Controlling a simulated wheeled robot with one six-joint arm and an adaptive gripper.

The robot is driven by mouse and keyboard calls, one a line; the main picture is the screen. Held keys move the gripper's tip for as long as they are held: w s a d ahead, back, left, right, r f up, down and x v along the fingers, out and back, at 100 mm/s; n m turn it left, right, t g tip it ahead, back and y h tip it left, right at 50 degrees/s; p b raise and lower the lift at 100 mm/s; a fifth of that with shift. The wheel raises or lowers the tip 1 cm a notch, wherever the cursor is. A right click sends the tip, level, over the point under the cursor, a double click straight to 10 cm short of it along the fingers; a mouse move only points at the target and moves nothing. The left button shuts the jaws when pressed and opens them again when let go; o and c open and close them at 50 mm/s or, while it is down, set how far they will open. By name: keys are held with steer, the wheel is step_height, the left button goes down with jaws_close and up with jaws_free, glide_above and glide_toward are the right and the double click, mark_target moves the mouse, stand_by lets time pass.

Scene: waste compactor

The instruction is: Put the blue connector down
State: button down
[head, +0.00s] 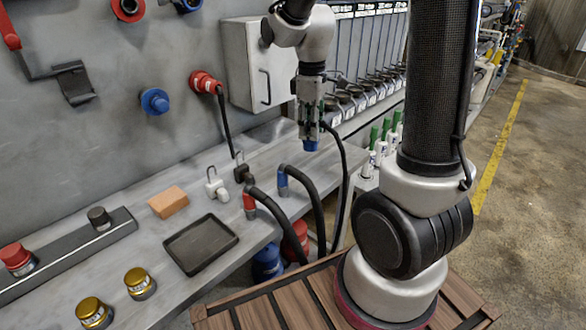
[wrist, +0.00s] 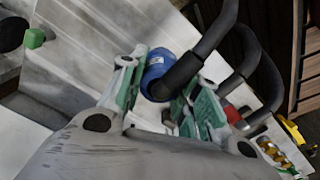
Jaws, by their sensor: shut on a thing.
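My gripper (head: 310,122) is shut on a blue connector (head: 311,145) and holds it in the air above the bench, near the grey wall box. In the wrist view the blue connector (wrist: 158,66), with its thick black hose, sits between the green finger pads. The hose bends away from it and, in the head view, hangs down past the bench's front edge. A second blue hose end (head: 282,182) stands at the bench's front edge, beside a red hose end (head: 249,203).
The bench (head: 150,235) carries an orange block (head: 168,202), a dark tray (head: 200,244), a padlock (head: 216,186) and several capped knobs. A blue wall socket (head: 154,101) and a red plug (head: 205,82) are on the wall. White bottles with green tops (head: 380,147) stand to the right.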

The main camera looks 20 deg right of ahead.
step_height(320, 180, down, 9)
steer(key=shift+f, duration=0.15)
stand_by(0.4)
steer(key=c, duration=1.1)
jaws_free()
steer(key=shift+o, duration=0.2)
step_height(320, 180, up, 12)
steer(key=shift+a+f, duration=0.15)
steer(key=shift+f, duration=0.1)
steer(key=s+d+r+m+t, duration=0.1)
steer(key=s+r+m, duration=0.3)
steer(key=s, duration=0.5)
steer(key=s+d+r+m+t, duration=0.1)
steer(key=s+r+m+t, duration=0.2)
steer(key=s, duration=0.5)
steer(key=shift+s+d+r+m, duration=0.15)
steer(key=shift+s+r+m, duration=0.25)
steer(key=shift+r+m, duration=0.6)
steer(key=shift+f, duration=0.15)
